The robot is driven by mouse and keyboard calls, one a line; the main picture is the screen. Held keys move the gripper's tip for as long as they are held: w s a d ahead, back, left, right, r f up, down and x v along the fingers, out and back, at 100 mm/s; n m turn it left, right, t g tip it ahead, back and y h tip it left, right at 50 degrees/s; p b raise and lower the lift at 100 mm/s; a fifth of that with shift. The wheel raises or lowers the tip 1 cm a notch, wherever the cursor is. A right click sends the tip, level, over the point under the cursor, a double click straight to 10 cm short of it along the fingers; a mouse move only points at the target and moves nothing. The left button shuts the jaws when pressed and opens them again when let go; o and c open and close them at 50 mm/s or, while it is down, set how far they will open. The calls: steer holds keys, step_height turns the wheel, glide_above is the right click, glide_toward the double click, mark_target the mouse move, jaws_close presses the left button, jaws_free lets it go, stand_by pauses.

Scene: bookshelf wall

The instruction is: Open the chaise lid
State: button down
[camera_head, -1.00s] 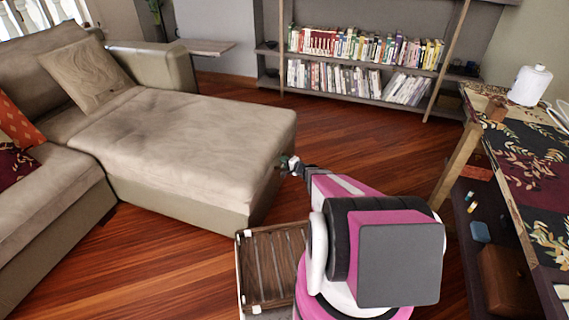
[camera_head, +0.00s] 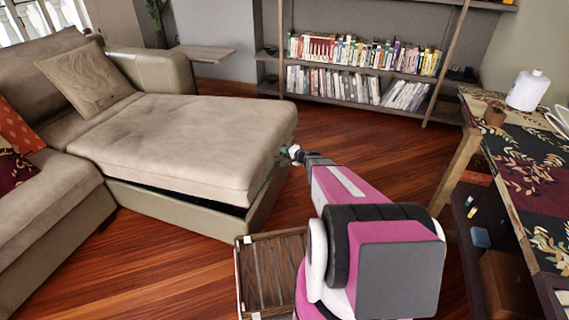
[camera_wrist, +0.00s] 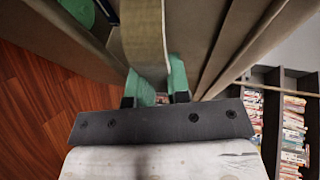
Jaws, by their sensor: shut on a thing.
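The beige chaise lid (camera_head: 180,140) is raised a little. A dark gap shows between it and the chaise base (camera_head: 180,209) along the front side. My gripper (camera_head: 291,154) is at the lid's right end, by its corner edge. In the wrist view, my gripper (camera_wrist: 160,86) has its green fingertips shut on a pale strap-like part of the lid (camera_wrist: 144,35). The exact grip contact is partly hidden by the fingers.
A table with a patterned cloth (camera_head: 530,175) is at the right. A bookshelf (camera_head: 350,100) stands at the back. Wooden floor is clear between chaise and shelf.

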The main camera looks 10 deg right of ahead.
steer(key=w+a+r+g+h, duration=0.1)
steer(key=a+r, duration=0.1)
steer(key=r, duration=1.3)
steer(key=w+a+r+n+g+h, duration=0.1)
steer(key=w+a+r, duration=0.15)
steer(key=r, duration=1.25)
steer(key=w+a+r+g+h, duration=0.1)
steer(key=a+r, duration=0.2)
steer(key=r, duration=1.2)
steer(key=w+a+r, duration=0.3)
steer(key=a+r, duration=0.3)
steer(key=r, duration=0.6)
steer(key=w+a+r+h, duration=0.1)
steer(key=w+a+r, duration=0.3)
steer(key=r, duration=0.9)
steer(key=w+a+r+g+h, duration=0.1)
steer(key=w+a+r, duration=0.3)
steer(key=a+r, duration=0.6)
step_height(320, 180, up, 3)
steer(key=shift+w+r+n, duration=0.1)
steer(key=shift+w+n, duration=0.15)
steer(key=shift+n, duration=0.15)
steer(key=shift+a, duration=0.1)
steer(key=c, duration=1.4)
jaws_free()
steer(key=v, duration=1)
steer(key=shift+s+r, duration=0.15)
steer(key=shift+r, duration=0.25)
